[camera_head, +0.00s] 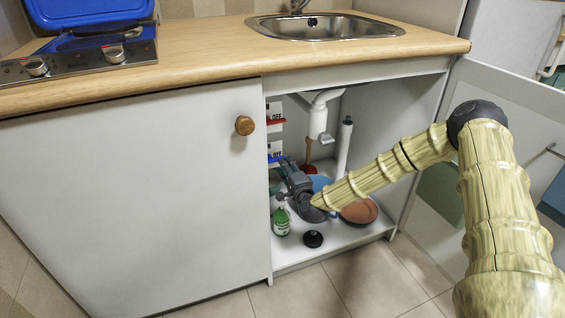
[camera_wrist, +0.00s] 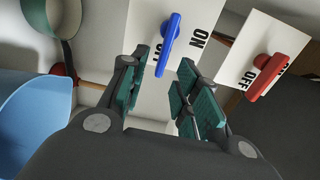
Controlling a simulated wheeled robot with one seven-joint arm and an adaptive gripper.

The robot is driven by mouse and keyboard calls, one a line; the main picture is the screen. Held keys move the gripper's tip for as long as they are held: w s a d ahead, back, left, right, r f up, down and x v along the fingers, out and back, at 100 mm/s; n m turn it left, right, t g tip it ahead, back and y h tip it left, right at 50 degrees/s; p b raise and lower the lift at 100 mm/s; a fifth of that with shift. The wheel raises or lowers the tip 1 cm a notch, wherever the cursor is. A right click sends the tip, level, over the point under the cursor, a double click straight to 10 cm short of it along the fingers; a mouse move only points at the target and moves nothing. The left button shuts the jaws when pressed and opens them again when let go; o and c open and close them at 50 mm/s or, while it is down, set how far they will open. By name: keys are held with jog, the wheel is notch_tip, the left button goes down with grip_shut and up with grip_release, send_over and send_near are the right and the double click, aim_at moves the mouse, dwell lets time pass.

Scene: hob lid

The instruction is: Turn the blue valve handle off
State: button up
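The blue valve handle (camera_wrist: 168,42) is a straight lever on a white plate (camera_wrist: 205,15). The plate reads ON to the right of the lever; lettering on the other side is partly covered by the lever. In the head view the handle (camera_head: 276,159) is a small blue strip inside the open cabinet. My gripper (camera_wrist: 164,60) is open, with teal finger pads on either side of the lever's lower end in the wrist view. I cannot tell whether they touch it. In the head view my gripper (camera_head: 284,165) reaches in at the handle; its fingers are small and partly hidden.
A red handle (camera_wrist: 277,78) on another white plate is close on the right in the wrist view. A blue bowl (camera_wrist: 32,115) is at left.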

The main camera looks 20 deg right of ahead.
jog(key=s, duration=0.6)
jog(key=shift+s, duration=0.25)
jog(key=shift+d, duration=0.1)
